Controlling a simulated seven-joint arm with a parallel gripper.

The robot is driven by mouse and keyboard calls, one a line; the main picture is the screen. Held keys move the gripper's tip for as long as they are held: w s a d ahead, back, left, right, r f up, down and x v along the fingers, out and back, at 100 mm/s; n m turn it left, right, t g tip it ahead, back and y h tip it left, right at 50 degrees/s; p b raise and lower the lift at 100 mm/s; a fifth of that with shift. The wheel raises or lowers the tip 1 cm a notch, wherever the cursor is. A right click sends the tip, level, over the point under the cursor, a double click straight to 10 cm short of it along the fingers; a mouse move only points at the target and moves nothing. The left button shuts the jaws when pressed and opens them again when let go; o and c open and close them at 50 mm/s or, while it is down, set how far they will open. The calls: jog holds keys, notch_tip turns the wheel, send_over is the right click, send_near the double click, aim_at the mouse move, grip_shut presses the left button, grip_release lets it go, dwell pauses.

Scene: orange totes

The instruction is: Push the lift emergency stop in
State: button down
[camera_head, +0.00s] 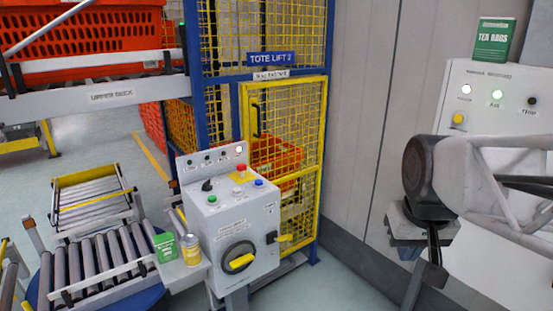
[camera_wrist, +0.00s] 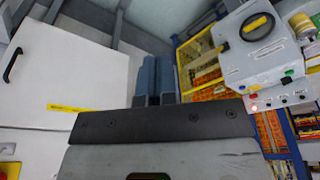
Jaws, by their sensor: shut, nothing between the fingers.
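The lift control box (camera_head: 235,215) stands in front of the yellow mesh cage, left of centre in the head view. The emergency stop (camera_head: 241,169) is a red button with yellow around it, on the box's sloped top. I cannot tell from here how far in it sits. The box also shows upside down at the upper right of the wrist view (camera_wrist: 240,65); the stop button cannot be made out there. My gripper (camera_wrist: 155,75) is shut and empty, its two fingers side by side. It is well apart from the box. In the head view my arm is at the right.
A black rotary switch with a yellow handle (camera_head: 239,260) is on the box front. Roller conveyors (camera_head: 95,265) lie further left. A second panel (camera_head: 485,90) with a green box (camera_head: 494,42) is behind my arm.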

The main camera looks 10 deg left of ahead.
jog(key=w+a+r+n, duration=0.1)
jog(key=w+a+r, duration=0.3)
jog(key=w, duration=0.6)
jog(key=w+a+r+n+y, duration=0.1)
jog(key=w+a+r+n, duration=0.1)
jog(key=w+a, duration=0.7)
jog(key=w+a+r+n, duration=0.1)
jog(key=w+a+r, duration=0.2)
jog(key=w, duration=0.9)
jog(key=w+a+f+n, duration=0.2)
jog(key=w+a+f, duration=0.1)
jog(key=w+a, duration=0.8)
jog(key=w+a+f+n+y, duration=0.1)
jog(key=w+a+f+n, duration=0.1)
jog(key=w+a, duration=0.9)
jog(key=shift+w+a+f+g, duration=0.3)
jog(key=shift+a+f, duration=0.45)
jog(key=shift+a, duration=1.55)
jog(key=shift+f, duration=0.15)
send_over(241, 165)
jog(key=f, duration=1.1)
jog(key=shift+s+d, duration=0.1)
jog(key=shift+d, duration=0.2)
jog(key=shift+f, duration=1.15)
